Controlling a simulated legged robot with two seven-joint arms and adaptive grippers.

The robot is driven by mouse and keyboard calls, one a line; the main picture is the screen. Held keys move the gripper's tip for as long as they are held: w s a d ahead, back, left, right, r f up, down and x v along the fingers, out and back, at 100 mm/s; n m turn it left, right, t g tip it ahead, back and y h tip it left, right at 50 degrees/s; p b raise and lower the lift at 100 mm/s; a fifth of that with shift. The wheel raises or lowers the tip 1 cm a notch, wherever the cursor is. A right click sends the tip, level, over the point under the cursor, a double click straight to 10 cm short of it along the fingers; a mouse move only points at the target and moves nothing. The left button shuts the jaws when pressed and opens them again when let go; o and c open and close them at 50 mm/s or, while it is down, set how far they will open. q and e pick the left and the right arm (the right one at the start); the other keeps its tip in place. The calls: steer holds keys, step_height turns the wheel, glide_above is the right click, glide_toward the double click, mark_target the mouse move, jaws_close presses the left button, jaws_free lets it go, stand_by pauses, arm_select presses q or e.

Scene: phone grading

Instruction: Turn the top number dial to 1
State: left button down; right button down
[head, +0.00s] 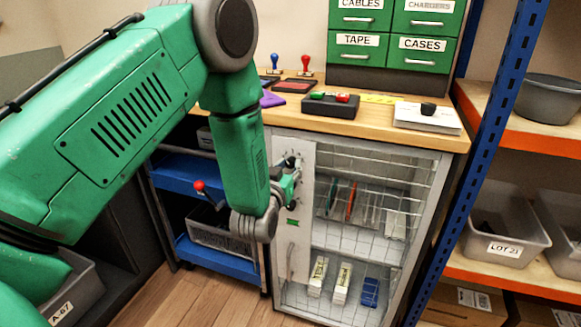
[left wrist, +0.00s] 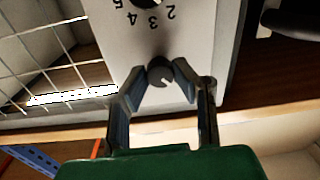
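A narrow light-grey panel (head: 294,215) on the front of the wire-shelf cabinet bears dark dials near its top. My left gripper (head: 293,180) is at the upper part of this panel and partly hides it. In the left wrist view, which is upside down, a round dark knob (left wrist: 160,72) with a small white mark lies between the fingertips of the left gripper (left wrist: 160,82). Contact with the knob is unclear. The numbers 2, 3, 4 and 5 (left wrist: 145,17) curve around another dark dial (left wrist: 149,2) cut off at the picture edge. My right gripper is out of view.
The wooden worktop (head: 375,120) overhangs close above the panel. A white box with a black knob (head: 428,112) stands on it. A blue cart (head: 190,178) is left of the cabinet; a blue rack post (head: 490,130) is on the right.

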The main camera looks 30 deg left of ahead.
arm_select(q)
steer(key=shift+w+a, duration=0.1)
steer(key=shift+a, duration=0.05)
steer(key=shift+d+n+p, duration=0.2)
steer(key=shift+n+p, duration=0.15)
steer(key=shift+n, duration=0.85)
steer(key=n, duration=0.3)
steer(key=shift+a, duration=0.2)
steer(key=shift+f+n+p, duration=0.1)
steer(key=shift+n+p, duration=0.2)
steer(key=shift+n, duration=0.9)
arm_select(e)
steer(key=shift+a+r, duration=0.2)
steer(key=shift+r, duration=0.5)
arm_select(q)
steer(key=shift+h, duration=0.3)
steer(key=c, duration=1.3)
jaws_free()
steer(key=v, duration=1.2)
